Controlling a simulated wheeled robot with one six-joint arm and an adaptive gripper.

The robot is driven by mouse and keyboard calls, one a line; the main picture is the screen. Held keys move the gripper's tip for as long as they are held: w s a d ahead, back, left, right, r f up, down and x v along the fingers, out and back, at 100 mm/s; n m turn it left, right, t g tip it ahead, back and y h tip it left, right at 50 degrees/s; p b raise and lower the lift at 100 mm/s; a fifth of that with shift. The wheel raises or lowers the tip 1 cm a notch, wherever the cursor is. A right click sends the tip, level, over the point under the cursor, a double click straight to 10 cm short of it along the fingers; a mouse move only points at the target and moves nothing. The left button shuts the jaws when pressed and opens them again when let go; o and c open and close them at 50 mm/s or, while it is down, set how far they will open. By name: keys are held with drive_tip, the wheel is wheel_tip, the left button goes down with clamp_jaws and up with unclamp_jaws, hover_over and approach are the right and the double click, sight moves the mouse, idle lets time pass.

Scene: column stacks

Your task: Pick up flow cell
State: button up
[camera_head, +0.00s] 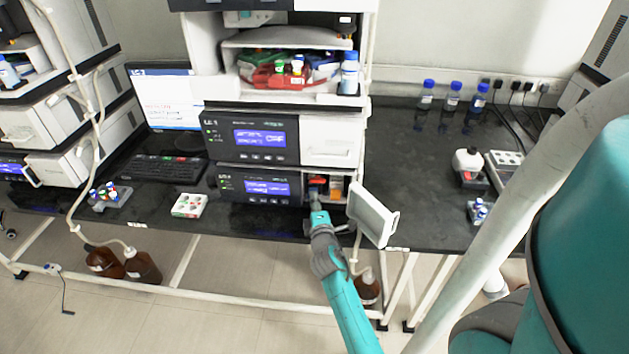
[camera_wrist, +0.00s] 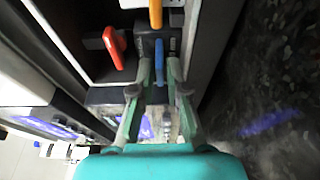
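My gripper (camera_head: 316,197) reaches into the open bay of the lower instrument; it also shows in the wrist view (camera_wrist: 160,72). Its two fingers are apart, with gaps on both sides of a narrow blue piece (camera_wrist: 160,62). This piece lies in front of a dark block (camera_wrist: 141,46) in the bay, which may be the flow cell; I cannot tell for sure. A red lever-like part (camera_wrist: 115,47) is left of the fingers, and an orange-yellow part (camera_wrist: 155,13) is just beyond them. In the head view the gripper hides part of the bay.
The bay's white door (camera_head: 372,214) hangs open to the right of my arm. The lower instrument (camera_head: 258,187) sits beneath another instrument (camera_head: 250,137). A small white tray (camera_head: 189,205) and a keyboard (camera_head: 164,168) lie left.

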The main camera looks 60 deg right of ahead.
drive_tip(key=shift+x, duration=1.15)
clamp_jaws()
drive_tip(key=shift+r, duration=0.15)
